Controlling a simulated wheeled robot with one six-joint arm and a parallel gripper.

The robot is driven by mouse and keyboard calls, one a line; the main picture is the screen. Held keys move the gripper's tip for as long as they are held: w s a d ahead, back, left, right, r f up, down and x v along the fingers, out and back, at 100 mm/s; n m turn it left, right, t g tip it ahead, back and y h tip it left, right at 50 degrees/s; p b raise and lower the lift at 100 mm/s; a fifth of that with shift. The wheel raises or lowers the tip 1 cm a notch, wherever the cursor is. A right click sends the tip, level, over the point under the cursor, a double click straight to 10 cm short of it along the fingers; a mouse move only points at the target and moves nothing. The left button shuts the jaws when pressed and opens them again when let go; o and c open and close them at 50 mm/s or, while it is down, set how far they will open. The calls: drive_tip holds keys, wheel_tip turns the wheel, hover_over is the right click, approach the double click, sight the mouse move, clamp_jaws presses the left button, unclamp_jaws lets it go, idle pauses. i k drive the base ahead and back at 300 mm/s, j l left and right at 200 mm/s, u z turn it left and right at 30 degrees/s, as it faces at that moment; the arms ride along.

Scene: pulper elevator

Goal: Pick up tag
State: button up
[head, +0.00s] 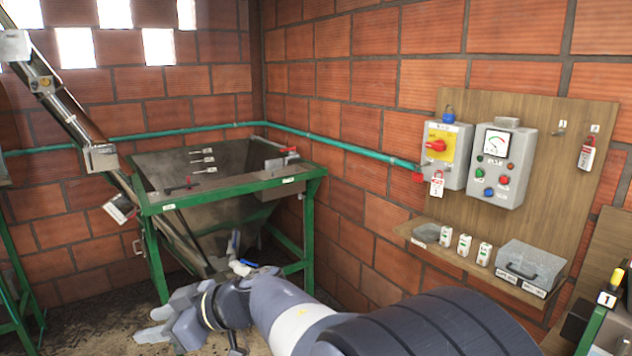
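A red-and-white tag (587,155) hangs from a hook at the right side of the wooden board. Another red-and-white tag (437,184) hangs below the yellow switch box with the red knob. I cannot tell which one the task means. My gripper (153,326) is low at the lower left, over the floor in front of the hopper and far from both tags. Its fingers are small and pale against the floor, and I cannot tell whether they are open or shut. I see nothing clearly held in it.
The wooden board (530,90) carries the switch box (443,150) and a grey control box (503,165). Its shelf holds several small white items and a grey case (528,270). A green-framed hopper (225,190) stands left. A green pipe (340,145) runs along the brick wall.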

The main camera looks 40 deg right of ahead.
sight(437, 184)
drive_tip(key=i+z, duration=0.65)
drive_tip(key=z, duration=0.15)
drive_tip(key=i+j+z, duration=0.15)
drive_tip(key=i+z, duration=0.2)
drive_tip(key=i+j+z, duration=0.25)
drive_tip(key=z, duration=0.15)
drive_tip(key=i+j+z, duration=0.1)
drive_tip(key=i+z, duration=0.15)
drive_tip(key=z, duration=0.2)
drive_tip(key=i+j+z, duration=0.2)
drive_tip(key=z, duration=0.25)
drive_tip(key=i+j+z, duration=0.15)
drive_tip(key=z, duration=0.35)
drive_tip(key=i+j+z, duration=0.1)
drive_tip(key=j+z, duration=0.35)
drive_tip(key=i+j+z, duration=0.25)
drive_tip(key=j+z, duration=0.3)
drive_tip(key=j, duration=0.15)
drive_tip(key=i+j+z, duration=0.1)
drive_tip(key=j+z, duration=0.15)
drive_tip(key=j, duration=0.15)
